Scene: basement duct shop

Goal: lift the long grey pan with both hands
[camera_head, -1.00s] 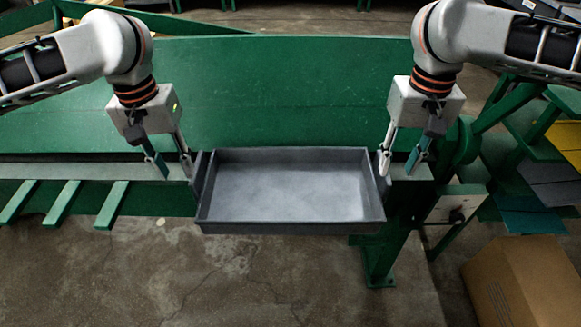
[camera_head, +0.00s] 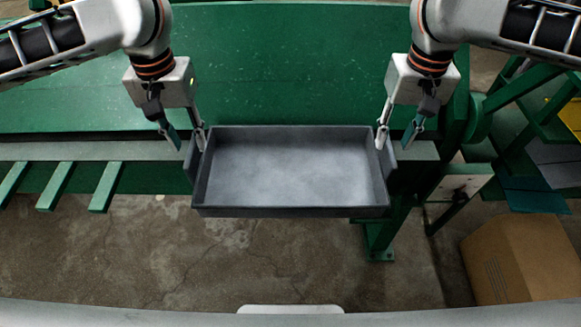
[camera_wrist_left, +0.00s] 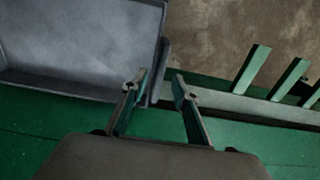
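The long grey pan (camera_head: 290,172) is a shallow open tray. It sits level at the front edge of the green bench, with an upright plate at each short end. My left gripper (camera_head: 186,138) is open at the pan's left end. In the left wrist view its two fingers (camera_wrist_left: 158,86) stand apart, on either side of the left end plate (camera_wrist_left: 160,72). My right gripper (camera_head: 396,138) is open at the pan's right end, its fingers on either side of the right end plate (camera_head: 389,158). Whether any finger touches a plate is hard to see.
The green bench (camera_head: 290,70) spreads behind the pan, its top clear. Green slats (camera_head: 60,185) stick out at the left. A cardboard box (camera_head: 525,260) stands on the floor at the lower right, below teal and yellow sheets on a green rack. Concrete floor (camera_head: 270,250) shows in front.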

